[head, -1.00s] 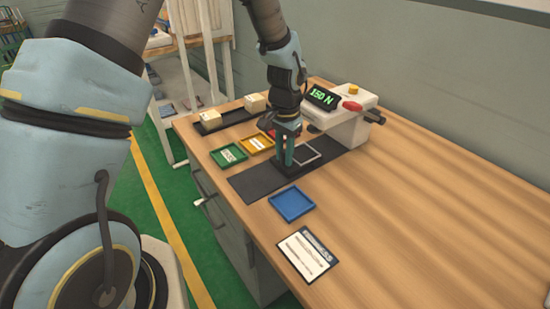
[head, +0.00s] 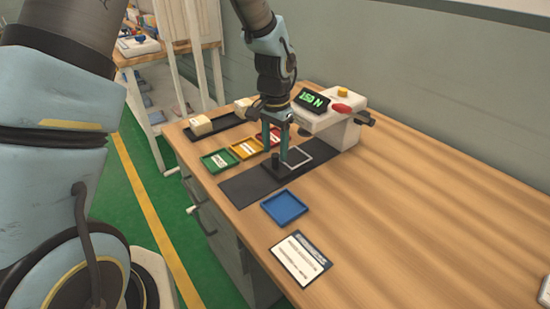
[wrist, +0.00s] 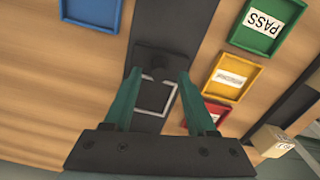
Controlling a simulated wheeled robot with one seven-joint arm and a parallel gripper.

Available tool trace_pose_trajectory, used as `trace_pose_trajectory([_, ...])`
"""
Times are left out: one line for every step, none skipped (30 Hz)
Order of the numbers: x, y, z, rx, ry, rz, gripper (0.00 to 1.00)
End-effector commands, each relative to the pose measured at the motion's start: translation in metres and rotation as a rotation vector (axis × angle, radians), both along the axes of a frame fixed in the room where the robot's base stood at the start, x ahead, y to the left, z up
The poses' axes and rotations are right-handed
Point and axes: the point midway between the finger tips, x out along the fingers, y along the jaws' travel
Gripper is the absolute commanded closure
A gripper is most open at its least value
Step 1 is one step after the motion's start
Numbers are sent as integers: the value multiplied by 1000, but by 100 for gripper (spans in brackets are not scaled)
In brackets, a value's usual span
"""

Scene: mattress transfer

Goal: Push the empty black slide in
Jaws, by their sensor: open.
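My gripper (head: 275,150) is open and empty, pointing down just above and beside the knob. Whether a finger touches it I cannot tell. The white tester (head: 340,128) with its green "150 N" display stands behind the slide.
Green (head: 220,161), yellow (head: 246,148) and red (head: 268,138) trays lie left of the strip. A blue tray (head: 286,208) and a printed card (head: 300,258) lie in front. Pale blocks (head: 200,125) sit on a black rail. The bench's right side is mostly clear.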

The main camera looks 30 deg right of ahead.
Motion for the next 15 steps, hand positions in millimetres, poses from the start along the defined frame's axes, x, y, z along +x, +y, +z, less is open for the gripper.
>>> trace_pose_trajectory([1,-1,10,-5,-4,0,43])
trace_pose_trajectory([1,-1,17,-3,-5,0,43])
trace_pose_trajectory([1,-1,25,-4,-5,0,43])
trace_pose_trajectory([1,-1,31,-3,-5,0,43])
trace_pose_trajectory([1,-1,36,-3,-5,1,43])
trace_pose_trajectory([1,-1,43,-4,-4,1,43])
trace_pose_trajectory([1,-1,48,-4,-4,1,43])
trace_pose_trajectory([1,-1,52,-3,-3,1,43])
trace_pose_trajectory([1,-1,58,-3,-3,1,43])
trace_pose_trajectory([1,0,61,-1,-2,0,43])
trace_pose_trajectory([0,0,64,-1,-2,0,43])
trace_pose_trajectory([0,0,67,-1,-2,0,43])
trace_pose_trajectory([0,0,69,-1,-1,0,43])
trace_pose_trajectory([0,0,71,-1,-1,-1,43])
trace_pose_trajectory([0,0,72,0,-1,-1,43])
